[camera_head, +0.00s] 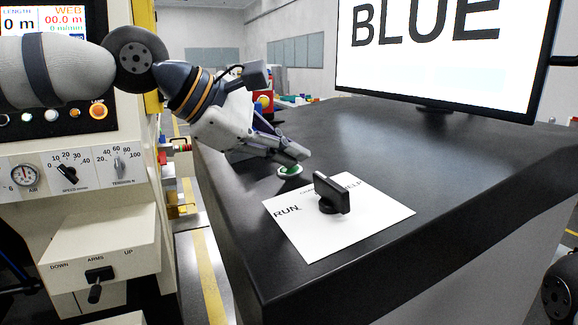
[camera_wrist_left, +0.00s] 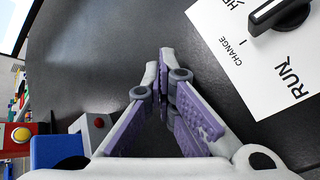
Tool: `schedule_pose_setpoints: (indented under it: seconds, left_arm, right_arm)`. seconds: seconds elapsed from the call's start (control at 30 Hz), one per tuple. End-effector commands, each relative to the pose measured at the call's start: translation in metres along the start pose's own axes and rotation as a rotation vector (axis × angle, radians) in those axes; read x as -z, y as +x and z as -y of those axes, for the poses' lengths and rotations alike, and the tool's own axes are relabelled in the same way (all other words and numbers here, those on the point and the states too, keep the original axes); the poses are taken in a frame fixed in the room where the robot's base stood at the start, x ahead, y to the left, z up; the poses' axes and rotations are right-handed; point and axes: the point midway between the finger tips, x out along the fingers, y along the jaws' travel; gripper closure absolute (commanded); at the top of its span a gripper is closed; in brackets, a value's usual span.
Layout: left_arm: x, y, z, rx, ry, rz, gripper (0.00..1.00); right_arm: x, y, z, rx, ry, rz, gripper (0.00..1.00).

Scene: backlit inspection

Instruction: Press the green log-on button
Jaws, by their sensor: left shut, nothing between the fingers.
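The green log-on button (camera_head: 290,170) sits in a pale ring on the black desk top, just beyond the white card. My left gripper (camera_head: 303,155) is shut and empty, reaching down from the left with its fingertips right over the button. The fingers partly cover the button, and I cannot tell whether they touch it. In the left wrist view the closed fingers (camera_wrist_left: 165,62) point at the dark desk top, and the button is hidden there. My right gripper does not show.
A white card (camera_head: 350,226) with a black rotary knob (camera_head: 332,194) lies close to my left gripper. A monitor (camera_head: 440,55) reading BLUE stands at the back. A cream machine panel (camera_head: 85,150) with dials is at left. The right of the desk (camera_head: 470,150) is clear.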

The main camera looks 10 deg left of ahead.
Motion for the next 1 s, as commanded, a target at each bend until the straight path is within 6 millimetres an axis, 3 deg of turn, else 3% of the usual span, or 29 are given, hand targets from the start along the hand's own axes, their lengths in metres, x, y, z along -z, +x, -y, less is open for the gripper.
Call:
schedule_pose_setpoints:
  seconds: [0.63, 1.0]
  left_arm:
    - [-0.009, -0.012, -0.009, 0.0, -0.001, 0.0, 1.0]
    - [-0.027, -0.037, -0.028, -0.001, -0.001, -0.001, 1.0]
  right_arm:
    - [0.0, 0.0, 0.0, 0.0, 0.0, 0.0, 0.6]
    - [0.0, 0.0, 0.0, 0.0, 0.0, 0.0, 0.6]
